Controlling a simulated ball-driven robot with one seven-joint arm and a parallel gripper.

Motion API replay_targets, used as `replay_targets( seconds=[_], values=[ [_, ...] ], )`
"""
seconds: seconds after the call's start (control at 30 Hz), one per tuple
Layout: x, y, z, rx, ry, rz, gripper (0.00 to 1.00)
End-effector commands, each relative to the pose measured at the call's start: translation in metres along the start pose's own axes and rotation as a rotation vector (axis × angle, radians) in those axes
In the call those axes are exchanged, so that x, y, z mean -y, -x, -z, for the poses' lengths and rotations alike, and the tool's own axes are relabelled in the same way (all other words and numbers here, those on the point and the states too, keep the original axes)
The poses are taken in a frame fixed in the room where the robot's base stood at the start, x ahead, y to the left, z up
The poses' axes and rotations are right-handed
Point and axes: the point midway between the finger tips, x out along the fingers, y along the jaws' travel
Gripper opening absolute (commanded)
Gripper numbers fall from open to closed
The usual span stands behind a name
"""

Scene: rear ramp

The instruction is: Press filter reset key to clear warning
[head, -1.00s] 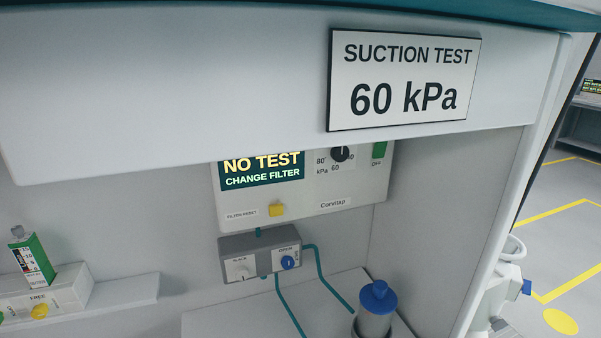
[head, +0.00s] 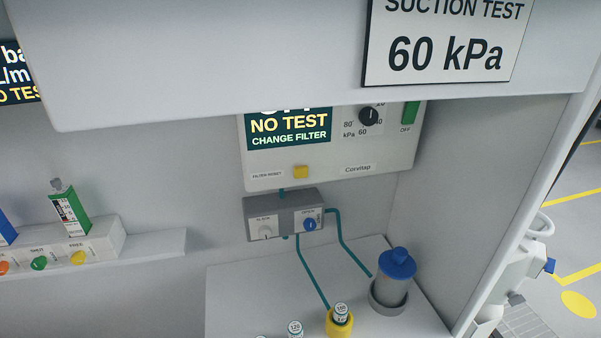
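A black dial (head: 369,117) marked in kPa and a green switch (head: 410,112) labelled OFF sit right of the screen. My gripper is not in the head view.
A white overhanging panel (head: 220,70) with a "SUCTION TEST 60 kPa" sign (head: 445,45) covers the unit's top. Below are a grey valve box (head: 283,214) with two knobs, teal hoses and a blue-capped canister (head: 396,265). A side wall closes the right.

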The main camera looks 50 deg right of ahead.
Motion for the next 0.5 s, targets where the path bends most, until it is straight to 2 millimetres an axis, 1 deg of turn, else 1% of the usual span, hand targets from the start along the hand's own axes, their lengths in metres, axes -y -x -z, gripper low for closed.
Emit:
replay_targets(
  seconds=[0.03, 0.4, 0.5],
  values=[
    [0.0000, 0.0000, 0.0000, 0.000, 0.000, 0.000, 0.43],
    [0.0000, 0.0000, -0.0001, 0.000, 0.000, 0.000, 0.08],
    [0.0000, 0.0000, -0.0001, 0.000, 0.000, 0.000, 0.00]
  ],
)
